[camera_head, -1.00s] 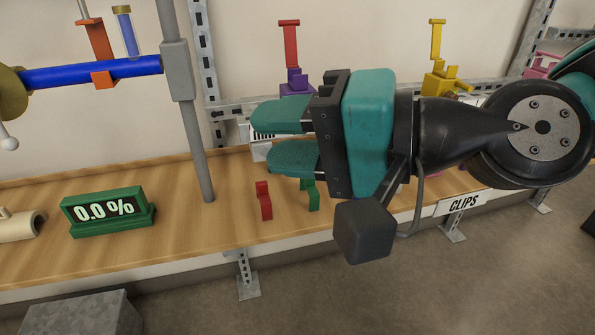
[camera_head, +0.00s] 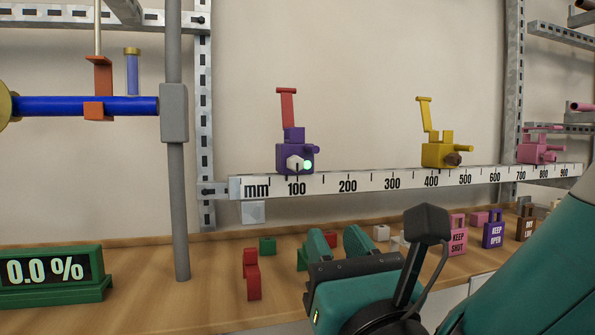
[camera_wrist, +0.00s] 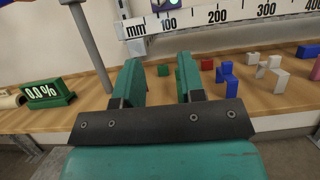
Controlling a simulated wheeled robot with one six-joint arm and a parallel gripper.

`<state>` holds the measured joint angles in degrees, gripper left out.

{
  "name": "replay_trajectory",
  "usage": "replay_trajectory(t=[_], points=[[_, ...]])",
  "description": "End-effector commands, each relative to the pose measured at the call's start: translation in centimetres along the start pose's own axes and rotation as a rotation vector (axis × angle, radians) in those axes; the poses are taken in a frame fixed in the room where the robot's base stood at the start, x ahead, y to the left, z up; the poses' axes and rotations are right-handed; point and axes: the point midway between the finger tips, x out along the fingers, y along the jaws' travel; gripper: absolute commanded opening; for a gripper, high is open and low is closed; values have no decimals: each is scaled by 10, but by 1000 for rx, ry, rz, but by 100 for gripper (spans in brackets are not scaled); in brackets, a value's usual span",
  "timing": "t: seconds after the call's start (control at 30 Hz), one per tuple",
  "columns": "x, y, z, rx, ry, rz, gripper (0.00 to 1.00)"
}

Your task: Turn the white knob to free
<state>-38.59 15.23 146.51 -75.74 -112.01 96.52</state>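The white knob (camera_head: 295,162) is small and sits on the front of a purple block (camera_head: 296,153) on the ruler rail, near the 100 mark. A green light (camera_head: 308,165) glows just right of the knob. A red upright lever (camera_head: 287,106) rises from the block. My gripper (camera_head: 338,240) is open and empty, below and right of the knob and apart from it. In the wrist view my gripper (camera_wrist: 158,70) shows two teal fingers apart with nothing between them. The knob is outside the wrist view.
The ruler rail (camera_head: 350,183) runs across the back wall. A yellow clamp block (camera_head: 439,154) and a pink one (camera_head: 540,149) stand farther right. A grey post (camera_head: 176,220) rises on the left beside a green display (camera_head: 50,275) reading 0.0 %. Small coloured clips lie on the bench (camera_head: 205,290).

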Motion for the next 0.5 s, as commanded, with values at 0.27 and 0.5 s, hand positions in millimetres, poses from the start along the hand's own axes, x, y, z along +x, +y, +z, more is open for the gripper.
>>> replay_trajectory(t=[0.27, 0.5], points=[[19, 0, 9, -5, 2, 0, 36], [38, 0, 10, -4, -3, 8, 36]])
